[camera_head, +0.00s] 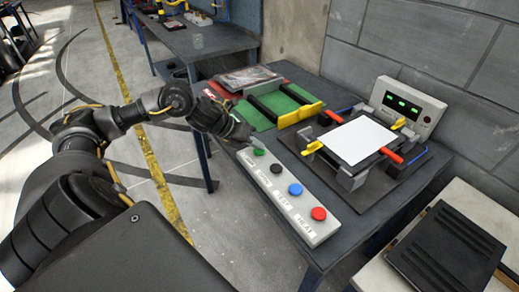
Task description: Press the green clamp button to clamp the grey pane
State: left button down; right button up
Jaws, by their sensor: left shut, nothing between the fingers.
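The green clamp button (259,152) is at the far end of a pale button panel (303,228) on the workbench. A black, a blue and a red button follow toward the near end. My left gripper (246,143) is shut and empty, its tip close to the green button at its upper left. I cannot tell whether it touches. The pane (361,139) lies flat in a dark fixture with red and yellow handles; its top looks white. My right gripper is not in view.
A grey box with green displays (408,107) stands behind the fixture. A green mat (275,111) with a black and yellow frame lies at the bench's far left. A black ribbed panel (447,250) lies on a pale surface at lower right. A block wall closes the back.

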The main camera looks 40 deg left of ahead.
aim_at(256, 151)
pick_arm(q)
jog(key=shift+r+p, duration=0.5)
jog(key=shift+r, duration=0.3)
notch_tip(256, 151, up, 5)
jog(key=p, duration=0.4)
dwell(0.7)
